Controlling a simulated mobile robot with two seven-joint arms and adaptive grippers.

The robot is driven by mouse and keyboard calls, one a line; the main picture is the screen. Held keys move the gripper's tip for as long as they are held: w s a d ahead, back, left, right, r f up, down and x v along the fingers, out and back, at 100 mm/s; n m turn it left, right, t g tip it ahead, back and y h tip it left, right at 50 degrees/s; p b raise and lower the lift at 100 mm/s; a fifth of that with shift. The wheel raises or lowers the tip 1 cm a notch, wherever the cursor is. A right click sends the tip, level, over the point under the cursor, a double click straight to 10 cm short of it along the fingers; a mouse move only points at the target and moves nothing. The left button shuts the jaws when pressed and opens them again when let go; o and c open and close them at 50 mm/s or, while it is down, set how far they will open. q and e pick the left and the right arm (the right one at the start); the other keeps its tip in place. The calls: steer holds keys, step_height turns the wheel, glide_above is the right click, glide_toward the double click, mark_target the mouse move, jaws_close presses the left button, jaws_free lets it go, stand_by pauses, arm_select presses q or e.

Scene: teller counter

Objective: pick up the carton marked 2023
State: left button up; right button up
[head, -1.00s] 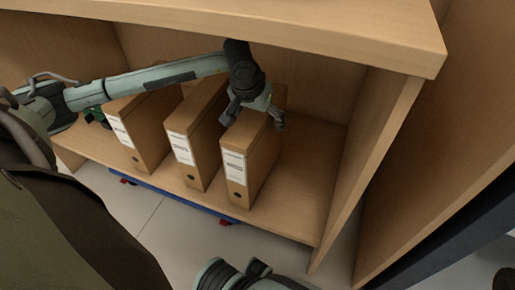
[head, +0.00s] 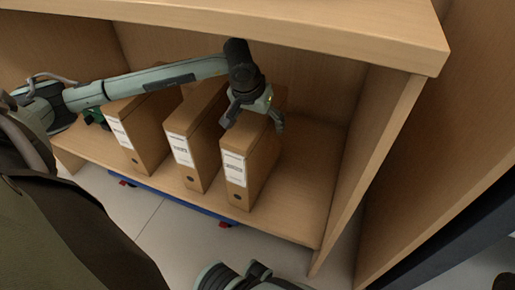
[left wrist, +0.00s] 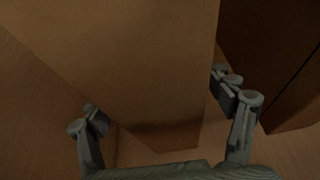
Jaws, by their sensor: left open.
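Three brown cartons with white labels stand upright in a row on the shelf: a left one (head: 140,134), a middle one (head: 196,135) and a right one (head: 251,165). The label print is too small to read, so I cannot tell which is marked 2023. My left gripper (head: 254,122) is open over the top of the right carton, one finger on each side of it. In the left wrist view a carton (left wrist: 135,60) lies between the open fingers (left wrist: 158,98), with gaps visible. My right gripper's fingers are not in view.
The wooden shelf (head: 296,205) has free room right of the right carton, up to a side panel (head: 370,150). The counter top (head: 300,32) overhangs the cartons. In the left wrist view a dark neighbouring surface (left wrist: 270,60) is close to the right finger.

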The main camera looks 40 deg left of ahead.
arm_select(q)
steer(key=shift+c, duration=0.6)
steer(key=c, duration=1.7)
steer(key=shift+r, duration=0.1)
jaws_close()
